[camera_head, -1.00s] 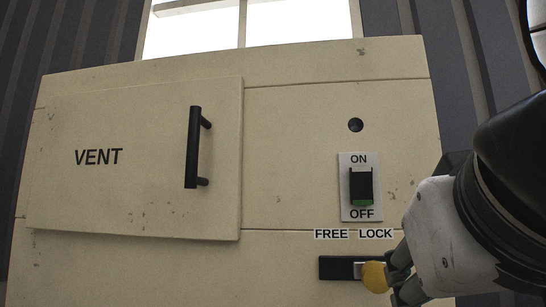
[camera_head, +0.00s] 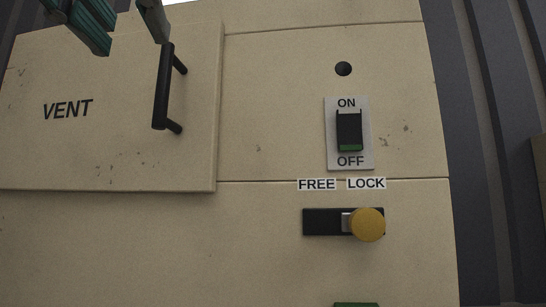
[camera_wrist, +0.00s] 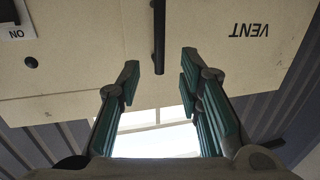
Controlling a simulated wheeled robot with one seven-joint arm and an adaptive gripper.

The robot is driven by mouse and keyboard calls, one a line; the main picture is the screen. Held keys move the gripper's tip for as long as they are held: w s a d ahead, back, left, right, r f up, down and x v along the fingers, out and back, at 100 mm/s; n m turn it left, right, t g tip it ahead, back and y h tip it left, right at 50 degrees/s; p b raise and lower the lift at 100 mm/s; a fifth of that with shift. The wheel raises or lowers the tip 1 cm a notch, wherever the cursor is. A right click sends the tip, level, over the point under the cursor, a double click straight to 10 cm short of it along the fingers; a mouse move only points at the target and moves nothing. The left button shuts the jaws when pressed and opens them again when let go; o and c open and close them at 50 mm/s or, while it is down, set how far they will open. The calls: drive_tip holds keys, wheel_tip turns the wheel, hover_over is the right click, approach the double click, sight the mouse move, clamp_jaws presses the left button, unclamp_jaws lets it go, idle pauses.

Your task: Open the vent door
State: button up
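The vent door (camera_head: 110,145) is a beige panel marked VENT and looks shut. Its black bar handle (camera_head: 163,88) is upright near the door's right edge. My gripper (camera_head: 125,38) is at the top left of the head view, with one finger close to the handle's upper end. In the wrist view, which is upside down, my gripper (camera_wrist: 160,70) is open. The handle (camera_wrist: 159,35) shows between the two fingertips, with a gap on each side. The yellow knob (camera_head: 367,225) of the slide latch sits under the LOCK label.
A black rocker switch (camera_head: 349,131) with ON and OFF labels is right of the door, below a dark round hole (camera_head: 343,69). A green part (camera_head: 356,304) shows at the bottom edge. The panel face around the handle is clear.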

sight(162, 75)
drive_tip(key=w, duration=0.3)
drive_tip(key=w+a, duration=0.1)
drive_tip(key=w, duration=0.3)
drive_tip(key=w+p, duration=0.1)
drive_tip(key=w, duration=0.2)
drive_tip(key=shift+w+a, duration=0.25)
drive_tip(key=shift+w, duration=0.15)
clamp_jaws()
